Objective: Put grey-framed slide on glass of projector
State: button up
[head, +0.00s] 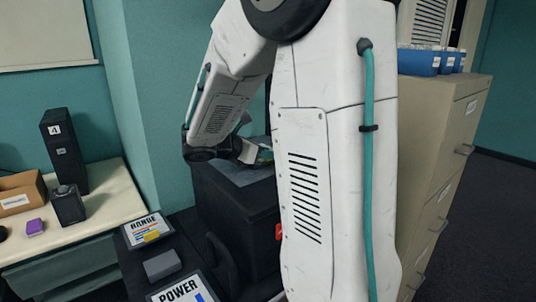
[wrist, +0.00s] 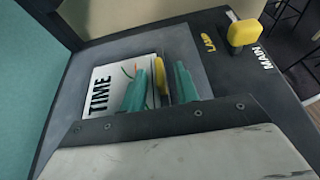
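The projector (head: 237,210) is a dark box behind my arm, with a grey glass top (wrist: 205,62). A slide marked TIME (wrist: 101,88) lies on the glass, with thin coloured lines on its face; its frame colour is unclear. My gripper (wrist: 161,87) is over the slide's right part, its teal fingers apart on either side of an upright yellow piece (wrist: 160,75). A small gap shows beside the right finger. In the head view my arm largely hides the gripper. A RANGE slide (head: 147,230) and a POWER slide (head: 180,291) lie on the dark surface at the projector's left.
A yellow knob (wrist: 242,32) stands on the projector's top by LAMP and MAIN lettering. A grey block (head: 162,265) lies between the two slides. A side table (head: 95,215) at left holds black boxes, a carton and a purple block. A filing cabinet (head: 440,130) stands at right.

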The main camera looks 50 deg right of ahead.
jog(key=v, duration=1)
jog(key=shift+a+r, duration=0.1)
jog(key=shift+a, duration=0.2)
jog(key=shift+s+a, duration=0.15)
jog(key=shift+a, duration=0.1)
jog(key=s+a+m+y, duration=0.2)
jog(key=s, duration=0.1)
jog(key=s+a+f+m+y, duration=0.1)
jog(key=s+a+m+y, duration=0.1)
jog(key=s+a+m, duration=0.1)
jog(key=s+a+f+m+t+y, duration=0.1)
jog(key=s+a+m+y, duration=0.1)
jog(key=s, duration=0.3)
jog(key=shift+a, duration=0.35)
jog(key=s+a+f+m+t+y, duration=0.3)
jog(key=s+a+m+y, duration=0.4)
jog(key=a, duration=0.5)
jog(key=shift+s+m+t, duration=0.3)
jog(key=shift+s+m, duration=0.1)
jog(key=shift+m, duration=0.2)
